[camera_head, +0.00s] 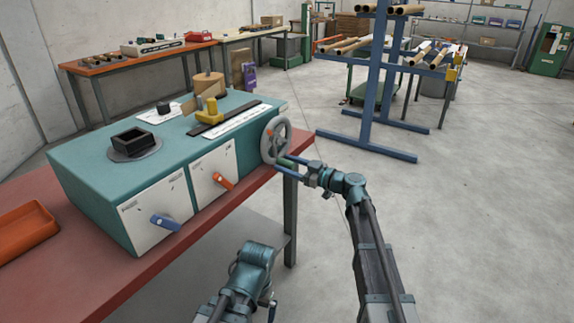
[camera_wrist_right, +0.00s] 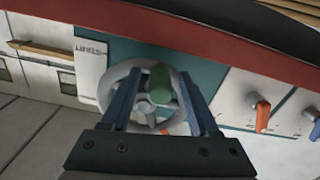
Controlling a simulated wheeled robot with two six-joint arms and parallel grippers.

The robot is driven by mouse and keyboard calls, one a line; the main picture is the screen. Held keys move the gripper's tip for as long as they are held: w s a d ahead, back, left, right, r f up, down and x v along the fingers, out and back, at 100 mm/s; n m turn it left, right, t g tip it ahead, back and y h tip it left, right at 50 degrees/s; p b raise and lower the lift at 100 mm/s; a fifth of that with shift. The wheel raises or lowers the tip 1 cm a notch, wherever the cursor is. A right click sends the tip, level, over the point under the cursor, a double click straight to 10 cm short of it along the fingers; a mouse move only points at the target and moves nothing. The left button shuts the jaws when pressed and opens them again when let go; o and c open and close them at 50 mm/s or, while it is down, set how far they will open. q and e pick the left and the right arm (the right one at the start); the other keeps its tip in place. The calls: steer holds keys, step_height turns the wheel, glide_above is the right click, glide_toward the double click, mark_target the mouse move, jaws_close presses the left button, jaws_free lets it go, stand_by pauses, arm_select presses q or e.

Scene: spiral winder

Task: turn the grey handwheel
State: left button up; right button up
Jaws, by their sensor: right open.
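The grey handwheel (camera_head: 265,146) is on the right end of the teal machine, upright, with a green handle (camera_head: 285,162) low on its rim. My right gripper (camera_head: 279,166) is open at that handle. In the right wrist view the open blue fingers (camera_wrist_right: 160,75) stand on either side of the green handle (camera_wrist_right: 160,84), with a gap beside it. The handwheel's hub (camera_wrist_right: 145,106) and rim show between and behind the fingers. My left arm (camera_head: 255,258) is folded low at the bottom of the head view; its jaws cannot be made out.
The teal machine (camera_head: 85,160) sits on a red-topped bench (camera_head: 150,262). Its front has a blue lever (camera_head: 165,222) and an orange lever (camera_head: 222,181). An orange tray (camera_head: 25,230) lies at left. A blue rack (camera_head: 372,80) stands behind; the floor at right is clear.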

steer(key=shift+a, duration=0.15)
steer(key=shift+c, duration=0.3)
jaws_close()
stand_by(1.1)
